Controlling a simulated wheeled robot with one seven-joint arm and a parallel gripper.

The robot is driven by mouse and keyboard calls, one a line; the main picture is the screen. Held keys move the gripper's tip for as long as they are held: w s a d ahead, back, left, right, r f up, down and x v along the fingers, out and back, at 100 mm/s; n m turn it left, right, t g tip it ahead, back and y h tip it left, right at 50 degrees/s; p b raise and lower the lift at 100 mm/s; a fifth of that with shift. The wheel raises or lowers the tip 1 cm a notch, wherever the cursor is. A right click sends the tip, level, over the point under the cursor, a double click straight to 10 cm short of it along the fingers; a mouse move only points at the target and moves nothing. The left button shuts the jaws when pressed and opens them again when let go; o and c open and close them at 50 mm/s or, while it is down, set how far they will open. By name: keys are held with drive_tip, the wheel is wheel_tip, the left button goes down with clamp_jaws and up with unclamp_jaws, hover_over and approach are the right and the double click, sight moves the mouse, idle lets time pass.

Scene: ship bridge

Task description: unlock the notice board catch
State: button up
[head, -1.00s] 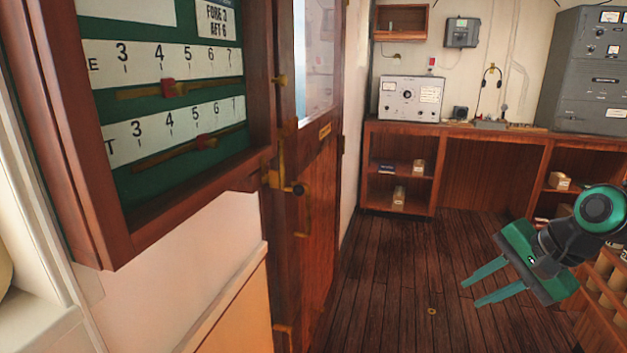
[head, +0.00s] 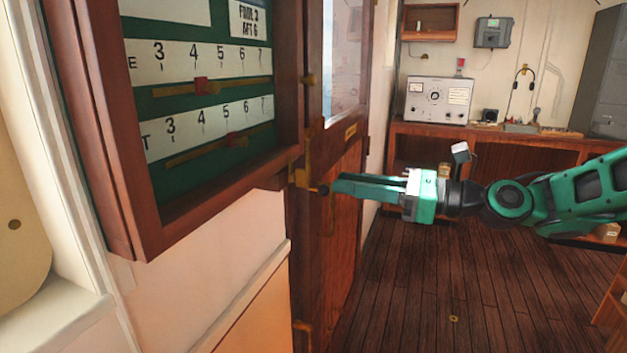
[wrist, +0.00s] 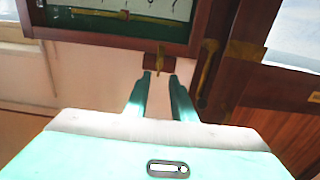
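The notice board (head: 205,110) has a dark red wooden frame and a green face with sliding red markers. Its brass catch (head: 299,178) sits at the lower right corner of the frame, with a small dark knob (head: 323,190) sticking out to the right. My gripper (head: 335,187) points left at the catch, its fingertips close beside the knob. In the wrist view the catch (wrist: 160,56) stands upright just beyond the gap between the fingertips (wrist: 160,77). The fingers are apart with nothing held. I cannot tell whether they touch the knob.
A wooden door (head: 340,220) with a window and brass fittings is right behind the catch. A cream wall panel (head: 225,235) lies below the board. A wooden desk (head: 480,135) with radio equipment stands at the back.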

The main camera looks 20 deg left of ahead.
sight(298, 171)
drive_tip(key=a, duration=0.8)
drive_tip(key=shift+w, duration=0.3)
drive_tip(key=shift+a, duration=0.1)
drive_tip(key=shift+c, duration=0.2)
clamp_jaws()
